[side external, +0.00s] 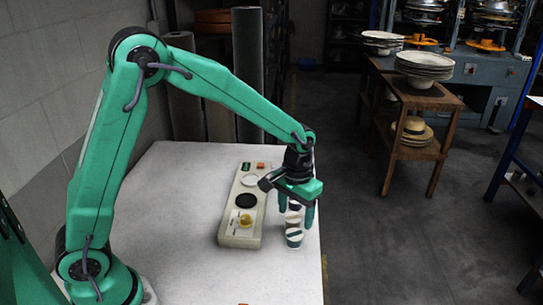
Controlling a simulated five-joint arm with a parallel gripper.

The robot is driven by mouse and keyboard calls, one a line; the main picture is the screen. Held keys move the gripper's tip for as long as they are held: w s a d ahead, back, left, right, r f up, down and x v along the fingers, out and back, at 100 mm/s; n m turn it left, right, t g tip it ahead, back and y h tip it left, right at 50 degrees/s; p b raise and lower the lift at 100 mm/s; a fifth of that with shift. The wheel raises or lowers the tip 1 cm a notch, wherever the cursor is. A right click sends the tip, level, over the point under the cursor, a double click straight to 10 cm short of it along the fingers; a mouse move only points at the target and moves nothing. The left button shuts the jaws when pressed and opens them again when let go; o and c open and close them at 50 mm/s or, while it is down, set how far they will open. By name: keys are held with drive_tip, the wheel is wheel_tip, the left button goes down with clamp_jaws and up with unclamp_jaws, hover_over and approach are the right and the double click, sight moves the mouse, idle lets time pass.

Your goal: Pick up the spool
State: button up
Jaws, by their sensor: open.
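My gripper (296,217) points down near the right edge of the white table, with its green fingers apart. Between and below the fingers stands a small upright column of round pieces with white, dark and brown bands. Its lowest piece (294,238), white with a dark green band, rests on the table. I cannot tell whether this is one spool or several stacked pieces. The fingers are beside its upper part and partly hide it. I cannot tell whether they touch it.
A long beige board (241,230) lies left of the column, bearing a white disc (249,181), a black disc (245,200), a small yellow item (246,220) and an orange block (260,166). The table's (180,190) left part is clear. Its right edge is close to the column.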

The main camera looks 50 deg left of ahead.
sight(295, 234)
drive_tip(key=shift+w+d+f, duration=0.1)
drive_tip(key=shift+f, duration=1.45)
drive_tip(key=shift+f, duration=2.55)
drive_tip(key=c, duration=1)
drive_tip(key=shift+r, duration=0.15)
drive_tip(key=shift+c, duration=0.2)
